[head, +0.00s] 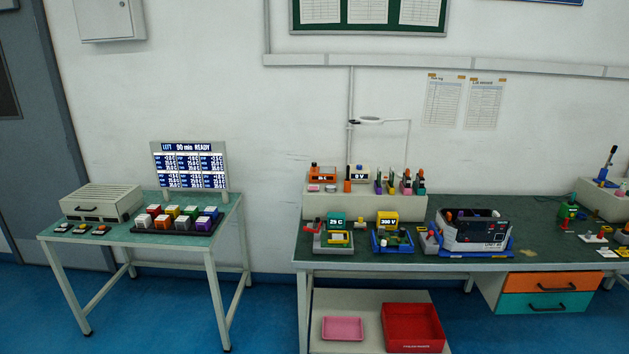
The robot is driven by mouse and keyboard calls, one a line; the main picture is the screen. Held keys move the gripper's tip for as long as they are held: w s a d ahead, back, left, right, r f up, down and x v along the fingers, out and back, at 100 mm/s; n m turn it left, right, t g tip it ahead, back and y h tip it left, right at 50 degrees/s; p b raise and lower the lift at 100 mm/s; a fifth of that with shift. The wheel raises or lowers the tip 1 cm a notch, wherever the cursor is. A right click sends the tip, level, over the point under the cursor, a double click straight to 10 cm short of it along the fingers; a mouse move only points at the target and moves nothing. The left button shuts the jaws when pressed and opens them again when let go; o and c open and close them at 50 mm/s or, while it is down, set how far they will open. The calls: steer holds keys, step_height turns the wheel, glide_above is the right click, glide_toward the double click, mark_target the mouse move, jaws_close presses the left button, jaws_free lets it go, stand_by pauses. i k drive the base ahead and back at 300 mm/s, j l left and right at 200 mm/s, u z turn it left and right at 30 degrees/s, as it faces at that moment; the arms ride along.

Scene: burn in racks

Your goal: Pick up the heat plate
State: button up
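No thing in the head view carries a readable heat plate label. A small grey unit with a teal display reading 29 C (336,227) stands on the right bench, left of its middle, and looks like the likeliest heat plate. A yellow part (338,239) is at its front. An orange unit with a display in C (323,175) stands on the raised shelf behind it, so I cannot tell for certain which is the heat plate. My gripper is not in view.
The right bench (528,218) also holds a yellow 200 V unit (387,220) on a blue tray and a grey-black machine (475,231). A pink tray (342,328) and red bin (413,327) sit below. The left table (62,236) holds coloured blocks. Blue floor between the tables is clear.

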mark_target(314, 225)
steer(key=i+u, duration=0.4)
steer(key=i, duration=0.95)
steer(key=i+j+z, duration=0.2)
steer(key=i+z, duration=0.25)
steer(key=i+j+z, duration=0.3)
steer(key=i+z, duration=0.15)
steer(key=i+j+z, duration=0.45)
steer(key=k+j, duration=0.05)
